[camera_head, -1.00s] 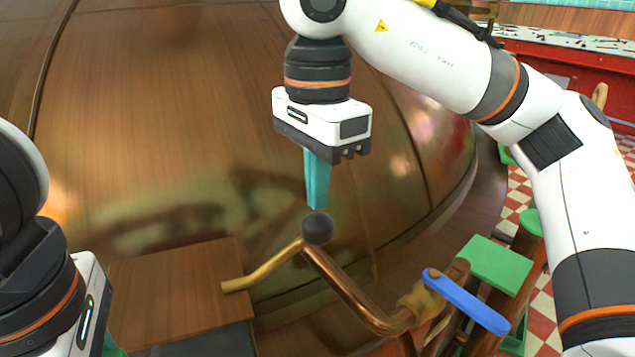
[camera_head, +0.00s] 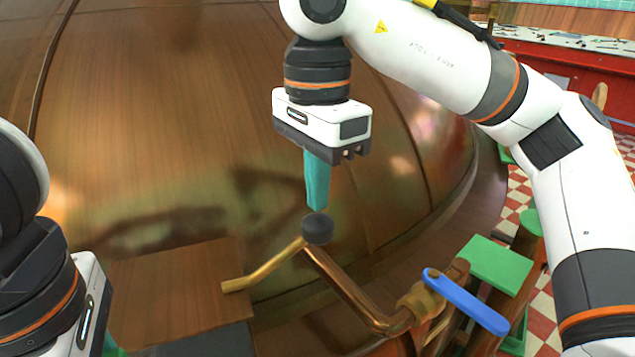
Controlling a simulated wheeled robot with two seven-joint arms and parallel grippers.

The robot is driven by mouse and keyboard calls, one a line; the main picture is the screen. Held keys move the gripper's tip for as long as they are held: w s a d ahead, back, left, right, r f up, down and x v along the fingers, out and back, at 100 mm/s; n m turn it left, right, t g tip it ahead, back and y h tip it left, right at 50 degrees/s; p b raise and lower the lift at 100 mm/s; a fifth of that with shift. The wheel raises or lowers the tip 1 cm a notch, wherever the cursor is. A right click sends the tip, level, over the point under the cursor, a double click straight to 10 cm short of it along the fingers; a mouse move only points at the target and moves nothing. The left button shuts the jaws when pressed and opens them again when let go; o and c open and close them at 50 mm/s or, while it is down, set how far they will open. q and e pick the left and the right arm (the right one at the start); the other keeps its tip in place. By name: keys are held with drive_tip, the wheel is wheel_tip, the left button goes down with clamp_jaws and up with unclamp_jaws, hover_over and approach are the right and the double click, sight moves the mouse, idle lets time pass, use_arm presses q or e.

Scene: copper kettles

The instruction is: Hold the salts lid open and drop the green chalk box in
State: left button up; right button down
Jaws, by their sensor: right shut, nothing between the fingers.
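My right gripper (camera_head: 317,208) is shut and empty, its teal fingers pointing straight down. The tips are just above or at a black ball knob (camera_head: 317,230); contact is unclear. The knob sits where a brass bar (camera_head: 262,269) meets a copper pipe (camera_head: 350,290). A brown wooden panel (camera_head: 175,285) over a dark grey body, apparently the salts lid, lies at lower left. My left gripper (camera_head: 108,343) is at the lower left corner, cut off by the frame, beside this panel. A bit of green shows at its teal finger; I cannot tell whether this is the chalk box.
A large copper kettle (camera_head: 180,120) fills the background. A blue lever (camera_head: 465,303) on a brass valve (camera_head: 420,300) stands at lower right. Green flat-topped pieces (camera_head: 497,263) stand behind it. A red counter (camera_head: 570,85) and checkered floor lie far right.

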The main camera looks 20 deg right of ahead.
sight(329, 217)
drive_tip(key=shift+f, duration=0.1)
use_arm(q)
drive_tip(key=shift+d, duration=0.1)
use_arm(e)
drive_tip(key=shift+d+f, duration=0.1)
drive_tip(key=shift+f, duration=0.75)
drive_tip(key=shift+f, duration=0.2)
drive_tip(key=shift+d+f, duration=0.35)
drive_tip(key=shift+f, duration=0.45)
drive_tip(key=shift+d+f, duration=0.35)
drive_tip(key=shift+f, duration=0.45)
